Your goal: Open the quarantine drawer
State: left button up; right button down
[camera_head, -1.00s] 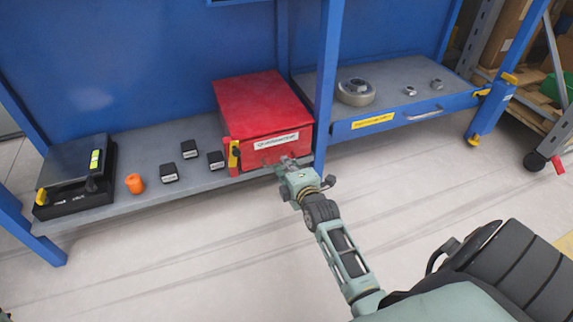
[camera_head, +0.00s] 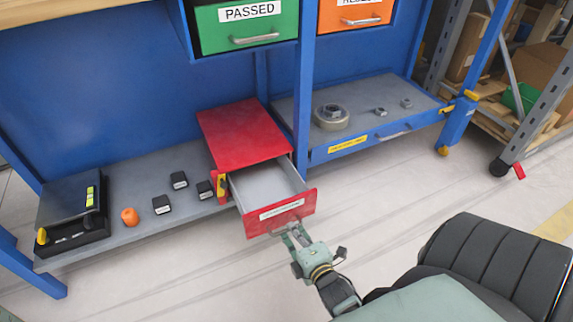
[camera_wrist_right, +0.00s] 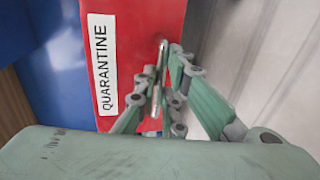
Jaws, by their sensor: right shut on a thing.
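The red quarantine drawer (camera_head: 281,213) is pulled out of its red cabinet (camera_head: 243,132) on the lower shelf of the blue bench. Its grey inside shows and looks empty. In the right wrist view the drawer front (camera_wrist_right: 140,30) carries a white QUARANTINE label (camera_wrist_right: 102,62). My right gripper (camera_head: 290,231) is shut on the drawer's metal handle (camera_wrist_right: 161,62), at the front of the drawer. The fingers (camera_wrist_right: 165,90) partly hide the handle. My left gripper is not in view.
A yellow latch (camera_head: 221,186) is on the cabinet's left side. A blue post (camera_head: 303,90) stands right of the cabinet. Open floor lies in front.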

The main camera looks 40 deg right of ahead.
jog(key=shift+s+a+r, duration=0.15)
jog(key=shift+s+a, duration=0.05)
jog(key=shift+s, duration=0.35)
jog(key=c, duration=1.9)
grip_release()
jog(key=v, duration=1.2)
